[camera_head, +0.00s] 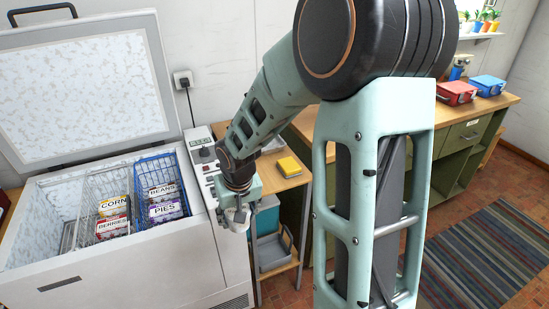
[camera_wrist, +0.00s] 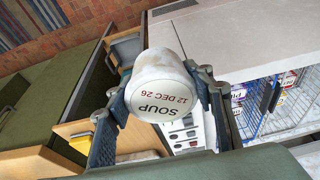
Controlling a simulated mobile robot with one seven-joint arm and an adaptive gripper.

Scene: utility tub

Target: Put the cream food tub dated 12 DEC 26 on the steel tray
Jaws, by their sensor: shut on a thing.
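The cream food tub (camera_wrist: 155,75) is in my gripper (camera_wrist: 160,88) in the wrist view. Its lid faces the wrist camera and reads SOUP, 12 DEC 26. One finger is on each side of the tub, shut on it. In the head view my gripper (camera_head: 240,215) hangs beside the freezer's right edge, in front of the small wooden stand; the tub there is small and mostly covered by the fingers. A grey, tray-like thing (camera_head: 272,146) on the stand's top is partly hidden by my arm; I cannot tell whether it is the steel tray.
The open freezer (camera_head: 150,262) holds wire baskets with boxes marked CORN, BERRIES, BEANS and PIES. A yellow box (camera_head: 289,166) lies on the wooden stand (camera_head: 290,181). A teal bin and a grey tray (camera_head: 278,262) are below. A green cabinet (camera_head: 440,165) stands at right.

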